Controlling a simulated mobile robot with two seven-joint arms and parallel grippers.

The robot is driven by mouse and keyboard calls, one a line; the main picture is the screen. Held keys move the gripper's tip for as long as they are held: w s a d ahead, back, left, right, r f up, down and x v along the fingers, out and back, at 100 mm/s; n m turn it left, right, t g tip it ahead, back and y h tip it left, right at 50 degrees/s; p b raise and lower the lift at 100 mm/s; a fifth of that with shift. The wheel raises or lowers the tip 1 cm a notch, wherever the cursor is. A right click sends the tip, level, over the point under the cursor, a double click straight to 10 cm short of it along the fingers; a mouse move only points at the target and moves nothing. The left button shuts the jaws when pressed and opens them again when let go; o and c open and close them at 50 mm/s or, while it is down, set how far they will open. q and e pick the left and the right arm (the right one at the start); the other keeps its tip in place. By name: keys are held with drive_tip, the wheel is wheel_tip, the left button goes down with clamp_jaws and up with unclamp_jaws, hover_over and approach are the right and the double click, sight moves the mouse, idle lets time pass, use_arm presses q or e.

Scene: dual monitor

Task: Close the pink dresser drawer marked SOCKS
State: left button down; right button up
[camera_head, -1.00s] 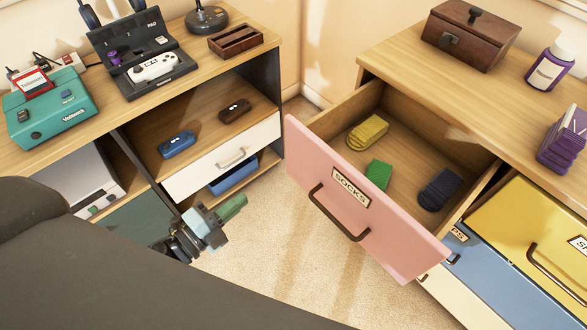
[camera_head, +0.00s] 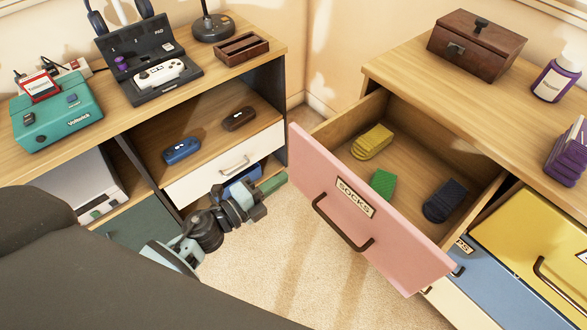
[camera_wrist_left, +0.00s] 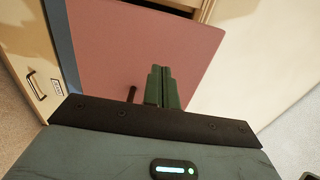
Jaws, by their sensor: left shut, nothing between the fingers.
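The pink drawer front (camera_head: 325,180) marked SOCKS stands pulled out from the dresser on the right, with a dark bar handle (camera_head: 340,226). Inside lie yellow socks (camera_head: 373,142), green socks (camera_head: 382,182) and dark socks (camera_head: 445,200). My left gripper (camera_head: 275,183) is shut and empty, just left of the drawer front's left edge in the head view. In the left wrist view the green fingers (camera_wrist_left: 164,86) are together before the pink front (camera_wrist_left: 110,45); whether they touch it I cannot tell. My right gripper is not in view.
A blue drawer (camera_head: 500,278) and a yellow drawer (camera_head: 535,235) are beside the pink one. A wooden box (camera_head: 475,48) and a purple bottle (camera_head: 556,78) stand on the dresser top. A shelf unit with a white drawer (camera_head: 225,168) is at left. Carpet (camera_head: 290,260) lies clear between.

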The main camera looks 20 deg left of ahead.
sight(304, 164)
use_arm(q)
drive_tip(key=x, duration=0.5)
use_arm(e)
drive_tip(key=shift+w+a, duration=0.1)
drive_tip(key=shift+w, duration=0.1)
